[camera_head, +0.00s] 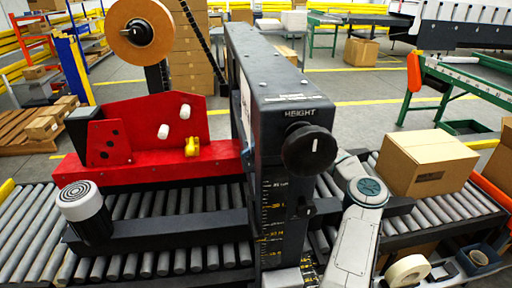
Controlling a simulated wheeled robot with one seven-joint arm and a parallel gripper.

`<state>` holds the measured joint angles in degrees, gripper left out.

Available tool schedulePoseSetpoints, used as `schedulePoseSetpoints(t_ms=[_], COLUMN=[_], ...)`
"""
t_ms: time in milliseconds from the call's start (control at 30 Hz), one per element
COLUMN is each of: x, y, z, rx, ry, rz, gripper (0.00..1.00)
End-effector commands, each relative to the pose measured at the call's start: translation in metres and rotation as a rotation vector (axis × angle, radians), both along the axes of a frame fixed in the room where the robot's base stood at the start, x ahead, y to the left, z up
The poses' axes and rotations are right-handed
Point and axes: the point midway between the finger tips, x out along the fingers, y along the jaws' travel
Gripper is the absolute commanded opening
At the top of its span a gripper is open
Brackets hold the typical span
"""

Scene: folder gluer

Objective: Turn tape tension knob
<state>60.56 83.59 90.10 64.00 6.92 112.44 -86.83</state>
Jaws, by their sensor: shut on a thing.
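A small yellow knob (191,146) sits low on the red tape head (142,152), left of the dark column. It carries no label that I can read. Two white rollers (163,131) are on the same red plate. A brown tape roll (140,30) stands above and behind it. A large black knob (309,149) marked HEIGHT is on the front of the column. My grey arm with a teal joint cap rises at the lower right, and its far end is hidden by the column. My gripper is not visible.
The dark column (272,75) stands between my arm and the red head. A grey cylindrical motor (84,205) stands at left by the roller conveyor (128,262). A cardboard box (427,163) rests on the rollers at right. A pale tape roll (407,270) lies at lower right.

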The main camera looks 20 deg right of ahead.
Motion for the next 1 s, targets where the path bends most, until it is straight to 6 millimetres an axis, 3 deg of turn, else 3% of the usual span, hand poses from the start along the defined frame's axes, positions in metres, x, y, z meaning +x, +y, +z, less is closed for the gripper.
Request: schedulePoseSetpoints(t_ms=[633, 667, 700, 1000], x=[-0.0006, -0.0007, -0.0006, -0.0008], y=[-0.0001, 0.0000, -0.0001, -0.0004], z=[0.0012, 0.0013, 0.0012, 0.0005], rx=[0.002, 0.002, 0.002, 0.000], ry=[-0.002, -0.002, -0.002, -0.001], rz=[0.044, 0.044, 0.044, 0.043], gripper=[0.17, 0.48, 0.59, 0.60])
